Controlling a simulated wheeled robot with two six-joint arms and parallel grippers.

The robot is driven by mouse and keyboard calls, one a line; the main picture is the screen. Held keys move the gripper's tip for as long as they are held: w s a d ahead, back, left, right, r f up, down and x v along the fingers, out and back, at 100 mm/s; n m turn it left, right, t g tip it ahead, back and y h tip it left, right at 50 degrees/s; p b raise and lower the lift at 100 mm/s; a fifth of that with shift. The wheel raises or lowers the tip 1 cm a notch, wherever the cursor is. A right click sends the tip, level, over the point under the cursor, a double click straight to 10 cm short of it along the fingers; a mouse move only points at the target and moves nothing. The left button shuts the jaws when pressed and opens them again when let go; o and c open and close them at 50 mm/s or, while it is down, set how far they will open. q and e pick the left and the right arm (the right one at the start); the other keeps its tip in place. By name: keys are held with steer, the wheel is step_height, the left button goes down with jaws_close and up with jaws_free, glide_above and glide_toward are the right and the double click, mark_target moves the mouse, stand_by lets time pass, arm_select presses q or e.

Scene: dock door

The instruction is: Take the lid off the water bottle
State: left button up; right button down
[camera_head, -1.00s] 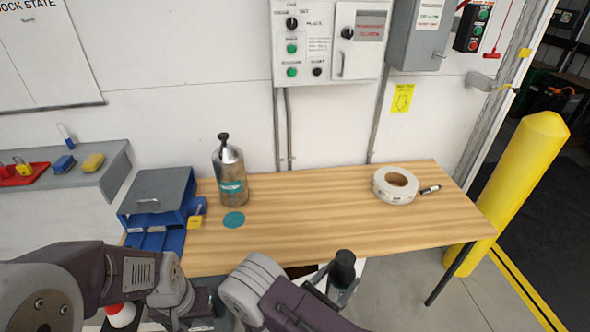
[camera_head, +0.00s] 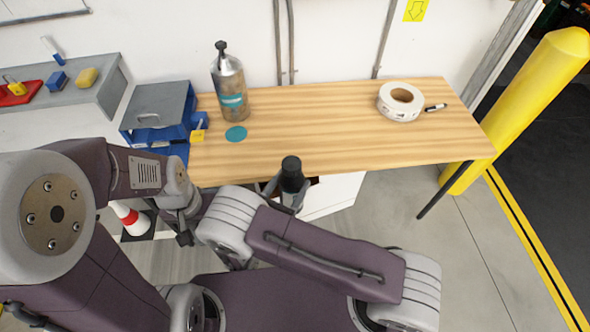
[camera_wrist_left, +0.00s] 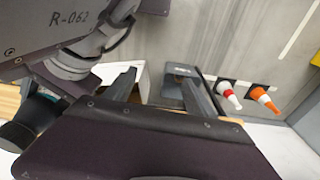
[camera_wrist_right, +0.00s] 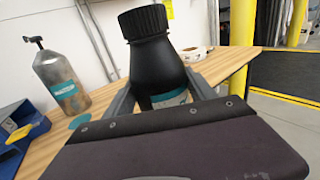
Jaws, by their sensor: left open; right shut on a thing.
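A black bottle with a ribbed black lid (camera_wrist_right: 143,22) and a teal label is upright in my right gripper (camera_wrist_right: 165,98). The lid is on the bottle (camera_wrist_right: 155,68). In the head view, the lid (camera_head: 291,163) shows from above, just in front of the table's front edge, with my right gripper (camera_head: 286,200) around the bottle below it. My left gripper (camera_wrist_left: 160,88) is open and empty, its fingers over the floor. In the left wrist view, the dark lid (camera_wrist_left: 17,136) shows at the left edge, outside those fingers.
The wooden table (camera_head: 320,125) bears a steel canister (camera_head: 230,85) with a black top, a teal disc (camera_head: 236,134), a tape roll (camera_head: 400,101), a marker (camera_head: 436,108) and a blue drawer unit (camera_head: 158,112). A yellow post (camera_head: 520,110) stands right. Cones (camera_wrist_left: 228,94) stand on the floor.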

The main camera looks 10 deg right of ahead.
arm_select(q)
step_height(320, 180, up, 4)
steer(key=w+m+g, duration=0.1)
steer(key=w+m, duration=0.1)
steer(key=m, duration=0.7)
step_height(320, 180, up, 10)
steer(key=m, duration=1.7)
glide_above(292, 163)
steer(key=shift+w+a+r, duration=0.2)
steer(key=shift+w+a, duration=0.1)
steer(key=shift+s+d, duration=0.25)
steer(key=shift+d, duration=0.1)
step_height(292, 163, down, 8)
steer(key=shift+a+f, duration=0.1)
jaws_close()
steer(key=n, duration=2.5)
steer(key=shift+n, duration=0.3)
steer(key=n, duration=0.5)
steer(key=shift+n, duration=0.4)
steer(key=n, duration=0.4)
steer(key=shift+n, duration=0.3)
